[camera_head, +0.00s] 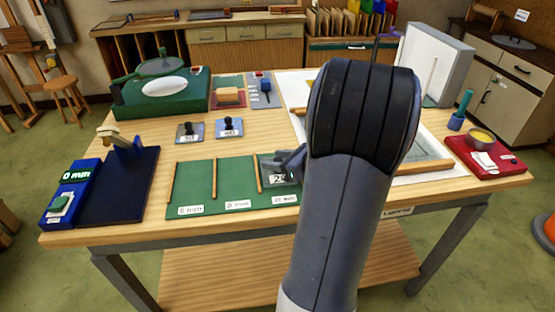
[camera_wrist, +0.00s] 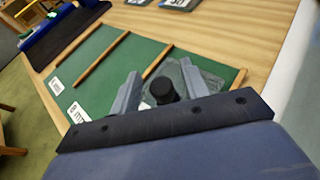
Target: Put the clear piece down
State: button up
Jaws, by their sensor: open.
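The clear piece (camera_wrist: 178,74) is a see-through greyish plate with a black knob (camera_wrist: 163,91). It lies flat, as far as I can tell, on the green board (camera_wrist: 92,47) in the right-hand bay. In the head view, part of the clear piece (camera_head: 268,164) shows beside my arm, with a number label (camera_head: 277,178). My gripper (camera_wrist: 160,74) is open, its fingers on either side of the knob with gaps visible. In the head view, the gripper (camera_head: 292,164) is mostly hidden behind my arm.
Wooden strips (camera_head: 214,179) divide the green board into labelled bays; the left and middle bays are empty. Two knobbed plates (camera_head: 188,132) (camera_head: 229,128) stand behind it. A dark blue stand (camera_head: 115,185) is left; a red tray (camera_head: 487,165) is right.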

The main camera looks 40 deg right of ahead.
jog(key=v, duration=1.2)
jog(key=shift+c, duration=0.2)
dwell(1.9)
